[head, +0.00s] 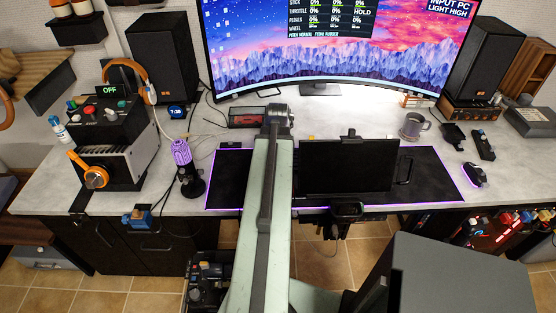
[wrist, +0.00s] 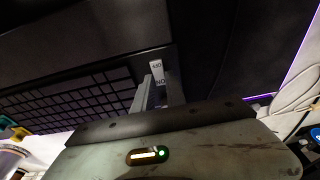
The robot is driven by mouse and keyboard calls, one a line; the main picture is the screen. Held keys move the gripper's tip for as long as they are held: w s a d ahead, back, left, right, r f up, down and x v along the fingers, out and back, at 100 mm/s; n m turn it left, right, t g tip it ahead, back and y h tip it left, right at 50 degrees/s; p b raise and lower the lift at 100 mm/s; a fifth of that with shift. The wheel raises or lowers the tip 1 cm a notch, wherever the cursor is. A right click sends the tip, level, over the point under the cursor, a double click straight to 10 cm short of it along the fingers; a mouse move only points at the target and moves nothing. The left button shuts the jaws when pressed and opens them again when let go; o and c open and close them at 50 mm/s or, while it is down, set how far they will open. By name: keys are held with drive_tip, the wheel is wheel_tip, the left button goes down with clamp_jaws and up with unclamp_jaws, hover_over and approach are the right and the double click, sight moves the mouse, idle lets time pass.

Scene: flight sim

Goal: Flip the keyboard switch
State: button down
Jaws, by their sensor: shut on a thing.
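The keyboard (wrist: 75,100) fills the left of the wrist view, with rows of dark keys in a dark frame. At its edge is the keyboard switch (wrist: 157,71), a small pale piece with dark lettering that appears to read ON at its lower end. My gripper (wrist: 150,92) reaches up to the switch from below, its pale narrow fingers close together and shut on it. The exact contact is partly hidden by the fingers. In the head view my arm stretches over the desk, and the gripper and the switch cannot be made out.
A black panel (head: 347,166) stands right of my arm, over the purple-lit desk mat (head: 425,165). A purple microphone (head: 182,160) stands to the left. A mug (head: 413,126) and a mouse (head: 474,175) are to the right. The curved monitor (head: 335,72) is behind.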

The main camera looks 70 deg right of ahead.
drive_tip(key=c, duration=1.4)
unclamp_jaws()
drive_tip(key=shift+o, duration=0.2)
wheel_tip(320, 180, up, 8)
drive_tip(key=a+p, duration=0.1)
drive_tip(key=p, duration=0.6)
drive_tip(key=shift+s+a+f+p, duration=0.2)
drive_tip(key=shift+p, duration=0.15)
